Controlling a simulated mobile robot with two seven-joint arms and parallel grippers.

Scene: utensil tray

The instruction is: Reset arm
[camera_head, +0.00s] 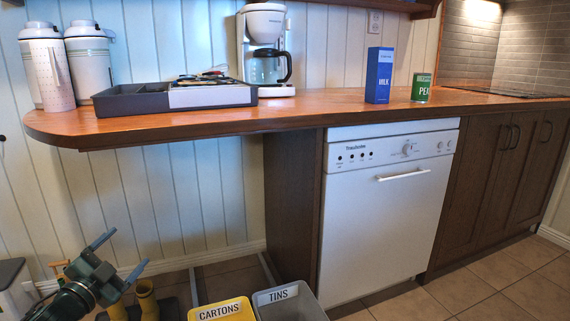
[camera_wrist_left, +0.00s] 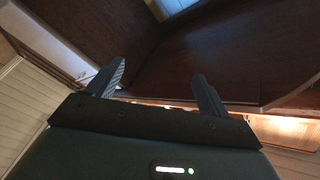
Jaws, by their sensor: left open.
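My left gripper (camera_head: 119,254) is at the lower left of the head view, below the counter's height and in front of the panelled wall. Its two fingers are apart and nothing is between them. In the left wrist view, the same open fingers (camera_wrist_left: 158,88) show against dark brown wood, with no object held. My right gripper is in neither view.
The wooden counter (camera_head: 200,126) holds a grey utensil tray (camera_head: 120,104), coffee maker (camera_head: 266,50), flasks (camera_head: 90,62), blue milk carton (camera_head: 379,75) and green tin (camera_head: 421,88). Below are a dishwasher (camera_head: 385,220), yellow cartons bin (camera_head: 220,311) and grey tins bin (camera_head: 285,300).

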